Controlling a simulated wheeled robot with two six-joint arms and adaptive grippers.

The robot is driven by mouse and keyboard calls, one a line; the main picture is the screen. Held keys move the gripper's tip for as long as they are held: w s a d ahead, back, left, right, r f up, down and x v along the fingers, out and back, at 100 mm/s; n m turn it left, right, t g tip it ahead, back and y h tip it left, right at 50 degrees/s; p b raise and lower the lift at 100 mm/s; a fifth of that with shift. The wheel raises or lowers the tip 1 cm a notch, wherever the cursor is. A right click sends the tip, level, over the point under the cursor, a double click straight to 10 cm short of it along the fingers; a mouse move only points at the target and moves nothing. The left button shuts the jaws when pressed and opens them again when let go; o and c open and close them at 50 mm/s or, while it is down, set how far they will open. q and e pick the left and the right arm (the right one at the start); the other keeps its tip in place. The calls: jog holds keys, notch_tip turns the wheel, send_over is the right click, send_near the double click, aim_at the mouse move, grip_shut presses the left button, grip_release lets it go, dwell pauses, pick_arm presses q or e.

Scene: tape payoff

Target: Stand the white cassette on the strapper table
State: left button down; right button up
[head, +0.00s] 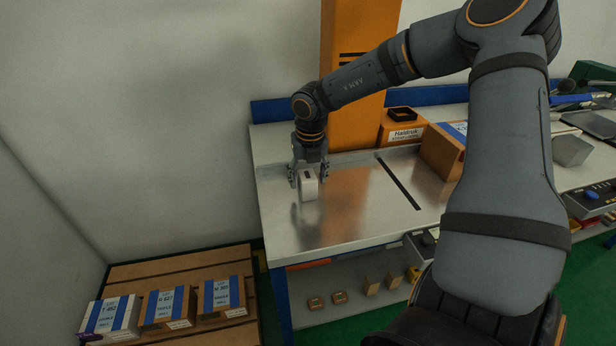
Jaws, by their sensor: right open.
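The white cassette (308,187) stands upright on the left part of the metal strapper table (340,222). My right gripper (308,180) reaches down over it from above, with one finger on each side of it. The jaws are open, and I cannot tell whether either finger touches the cassette. Its upper part shows between the fingers. My left gripper is not in view.
A dark slot (398,181) crosses the table top. An orange box labelled Handruk (403,134) and a brown carton (441,152) stand farther right. A pallet (180,265) with several labelled boxes lies on the floor at left. The table is clear around the cassette.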

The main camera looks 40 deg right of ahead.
aim_at(308, 174)
jog(key=shift+r, duration=0.45)
jog(key=r+p, duration=0.1)
jog(key=r, duration=0.1)
jog(key=r+p, duration=0.1)
jog(key=r, duration=0.1)
jog(key=shift+s+a+r, duration=0.15)
jog(key=shift+s, duration=0.05)
notch_tip(308, 174, up, 7)
jog(key=s+p, duration=0.1)
jog(key=p, duration=0.6)
jog(key=shift+a+p, duration=0.25)
jog(key=shift+p, duration=0.1)
